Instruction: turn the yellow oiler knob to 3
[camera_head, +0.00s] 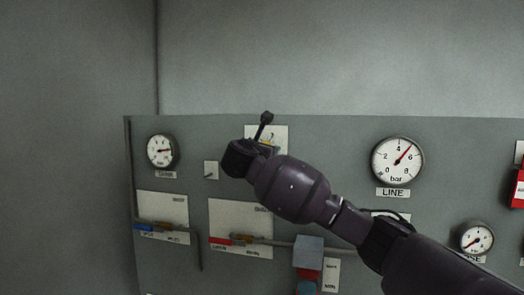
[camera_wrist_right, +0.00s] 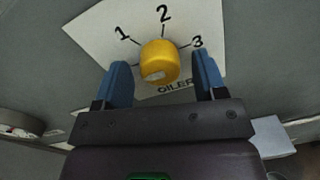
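The yellow oiler knob (camera_wrist_right: 158,61) sits on a white label plate (camera_wrist_right: 95,32) marked 1, 2, 3 and OILER in the right wrist view. A pale mark shows on its lower face; I cannot tell which number it is set to. My right gripper (camera_wrist_right: 163,80) is open, with one blue finger on each side of the knob and visible gaps. In the head view the plate (camera_head: 281,133) is partly hidden behind my right arm, with only a little yellow showing. My left gripper is out of view.
The grey panel also carries a small gauge (camera_head: 160,150) at left, a LINE bar gauge (camera_head: 397,160) right of my arm, and another gauge (camera_head: 476,238) low right. Blue-handled (camera_head: 144,227) and red-handled (camera_head: 221,241) levers sit below. A red box (camera_head: 517,189) is at the right edge.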

